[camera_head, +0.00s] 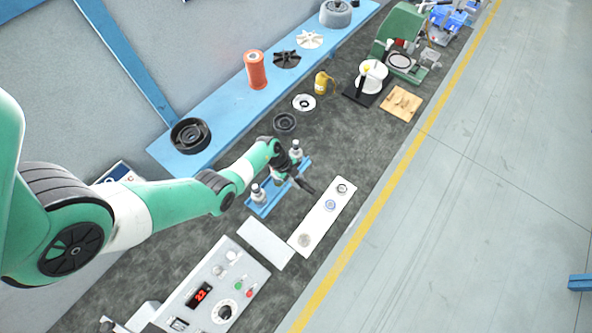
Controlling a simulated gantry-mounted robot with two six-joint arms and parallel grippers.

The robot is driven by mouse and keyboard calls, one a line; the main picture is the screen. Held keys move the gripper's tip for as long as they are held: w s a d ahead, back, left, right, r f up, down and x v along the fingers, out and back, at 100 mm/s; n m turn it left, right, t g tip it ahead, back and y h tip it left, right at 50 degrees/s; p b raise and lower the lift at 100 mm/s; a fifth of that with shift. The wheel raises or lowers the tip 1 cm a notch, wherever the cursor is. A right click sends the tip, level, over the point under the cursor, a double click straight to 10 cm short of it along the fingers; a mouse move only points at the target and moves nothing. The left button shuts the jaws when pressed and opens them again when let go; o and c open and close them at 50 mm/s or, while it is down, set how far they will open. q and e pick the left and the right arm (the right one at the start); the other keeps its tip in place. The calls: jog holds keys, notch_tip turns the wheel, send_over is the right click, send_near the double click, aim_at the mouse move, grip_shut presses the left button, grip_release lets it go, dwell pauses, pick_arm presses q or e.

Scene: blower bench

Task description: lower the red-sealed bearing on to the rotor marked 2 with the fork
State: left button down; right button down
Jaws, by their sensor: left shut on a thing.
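My left gripper (294,177) reaches in over the blue rotor stand (264,208). It is shut on a small dark thing, taken as the fork (307,188), whose shape is hard to make out. Rotors with pale tops stand upright in the stand: one at the far end (296,151), one at the near end (258,193), and one between them (277,176), partly hidden by the gripper. Their numbers are too small to read. A white strip (317,222) right of the stand bears a dark-ringed bearing (342,188), a blue one (330,205) and a greyish one (304,240). No red seal can be made out.
A white plate (265,244) and a control panel (210,290) with a red display lie nearer. Farther back are black rings (285,122), a yellow container (322,84) and a green press (400,40). A blue shelf (222,103) runs along the wall.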

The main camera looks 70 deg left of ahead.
aim_at(310, 189)
pick_arm(q)
jog(key=shift+w+d+p, duration=0.15)
jog(key=shift+w+d, duration=0.25)
jog(key=shift+d, duration=0.3)
jog(key=shift+w+d+p, duration=0.2)
jog(key=shift+w+d, duration=0.25)
jog(key=shift+d, duration=0.3)
jog(key=shift+w+d+p, duration=0.15)
jog(key=shift+w+d, duration=0.25)
jog(key=shift+d, duration=0.3)
jog(key=r+p, duration=0.1)
jog(key=d+r+p, duration=0.1)
jog(key=r+p, duration=0.1)
jog(key=w+r+p, duration=0.1)
jog(key=r+p, duration=0.1)
jog(key=shift+d, duration=0.35)
jog(key=shift+r, duration=0.1)
